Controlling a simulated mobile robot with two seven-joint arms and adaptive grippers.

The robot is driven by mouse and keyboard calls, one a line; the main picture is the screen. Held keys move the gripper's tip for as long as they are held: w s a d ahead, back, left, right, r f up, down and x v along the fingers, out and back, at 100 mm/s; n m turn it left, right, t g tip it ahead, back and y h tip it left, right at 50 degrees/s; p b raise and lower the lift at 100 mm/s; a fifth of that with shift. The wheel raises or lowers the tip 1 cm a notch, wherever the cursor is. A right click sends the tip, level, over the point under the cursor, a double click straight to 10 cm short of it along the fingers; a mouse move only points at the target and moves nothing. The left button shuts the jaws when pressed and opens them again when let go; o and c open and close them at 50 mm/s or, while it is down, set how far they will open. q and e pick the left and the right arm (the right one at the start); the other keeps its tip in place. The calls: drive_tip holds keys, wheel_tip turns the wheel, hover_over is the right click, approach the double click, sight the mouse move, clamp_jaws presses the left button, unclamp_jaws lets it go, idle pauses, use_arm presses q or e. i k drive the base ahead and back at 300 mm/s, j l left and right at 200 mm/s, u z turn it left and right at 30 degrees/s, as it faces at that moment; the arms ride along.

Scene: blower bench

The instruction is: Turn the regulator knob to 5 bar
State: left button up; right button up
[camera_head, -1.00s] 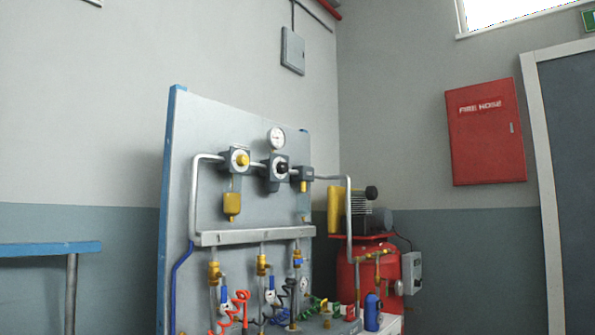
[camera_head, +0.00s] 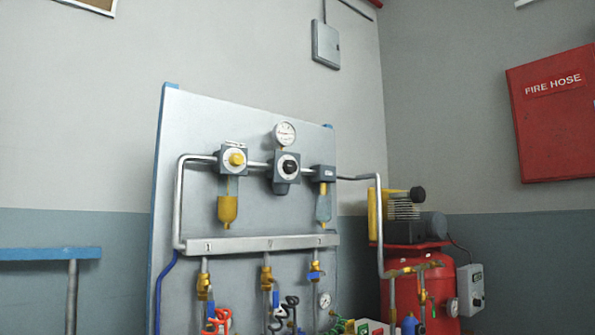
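The regulator knob (camera_head: 289,167) is a black knob on a pale dial at the front of a dark grey regulator body (camera_head: 281,185), near the middle of the upright grey panel (camera_head: 200,120). A round white pressure gauge (camera_head: 285,134) sits just above it. Its needle and numbers are too small to read. To the left on the same pipe is a grey unit with a yellow knob (camera_head: 236,159) and a yellow bowl below it. Neither of my grippers is in view.
A white manifold rail (camera_head: 255,243) with brass valves and coiled hoses below crosses the panel. A vertical pipe (camera_head: 379,225) and a red compressor tank (camera_head: 440,285) stand at right. A blue-topped bench (camera_head: 50,254) is at left. The space before the regulator looks clear.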

sight(289, 166)
drive_tip(key=i+l+u, duration=0.25)
drive_tip(key=l, duration=0.4)
drive_tip(key=i+l+u, duration=0.1)
drive_tip(key=i+l, duration=0.15)
drive_tip(key=i+l+u, duration=0.1)
drive_tip(key=l, duration=0.4)
drive_tip(key=i+l+u, duration=0.1)
drive_tip(key=l, duration=0.25)
drive_tip(key=i+l+u, duration=0.15)
drive_tip(key=l, duration=0.25)
